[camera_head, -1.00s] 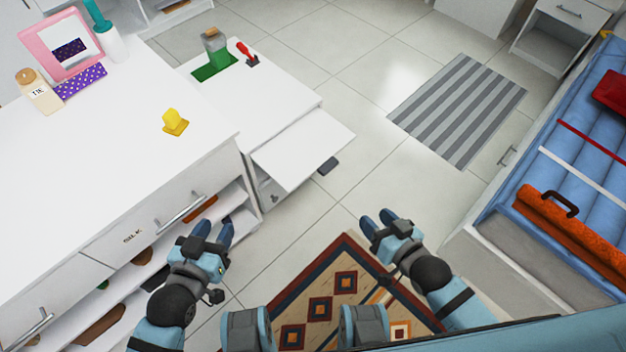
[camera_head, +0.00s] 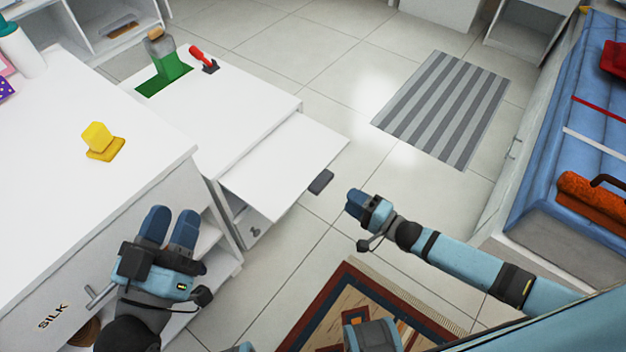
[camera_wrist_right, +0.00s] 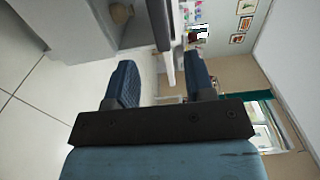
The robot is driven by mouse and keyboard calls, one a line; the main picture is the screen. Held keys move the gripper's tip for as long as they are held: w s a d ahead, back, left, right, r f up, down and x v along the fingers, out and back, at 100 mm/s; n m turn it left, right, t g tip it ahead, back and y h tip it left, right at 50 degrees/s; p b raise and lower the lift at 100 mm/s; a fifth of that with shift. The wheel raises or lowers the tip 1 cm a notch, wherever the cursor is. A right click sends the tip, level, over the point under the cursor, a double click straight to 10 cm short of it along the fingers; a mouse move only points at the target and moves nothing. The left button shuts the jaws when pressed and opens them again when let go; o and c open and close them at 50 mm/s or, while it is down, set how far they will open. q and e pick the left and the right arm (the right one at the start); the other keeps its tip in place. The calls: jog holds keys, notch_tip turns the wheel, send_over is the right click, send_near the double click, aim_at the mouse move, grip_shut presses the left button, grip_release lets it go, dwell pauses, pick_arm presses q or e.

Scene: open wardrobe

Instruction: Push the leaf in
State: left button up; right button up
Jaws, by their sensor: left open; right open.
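The leaf (camera_head: 285,165) is a flat white board that sticks out from the side of the low white cabinet (camera_head: 225,110), just under its top. A dark grey tab (camera_head: 321,182) shows at its outer edge. My right gripper (camera_head: 354,203) is apart from the leaf, below and right of the tab in the head view. In the right wrist view its two blue fingers (camera_wrist_right: 160,88) are spread with nothing between them. My left gripper (camera_head: 170,226) is open and empty beside the tall white dresser's drawer front, left of the leaf.
The white dresser (camera_head: 60,190) with a yellow object (camera_head: 98,140) on top stands at the left. Tiled floor lies clear between the leaf and the striped mat (camera_head: 442,110).

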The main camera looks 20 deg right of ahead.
aim_at(316, 179)
jog(key=b+x, duration=0.3)
jog(key=x, duration=0.9)
pick_arm(q)
jog(key=shift+g, duration=0.9)
jog(key=f, duration=0.4)
jog(key=shift+w+d+f, duration=0.1)
jog(key=shift+w+d, duration=0.05)
jog(key=shift+d, duration=0.15)
pick_arm(e)
grip_shut()
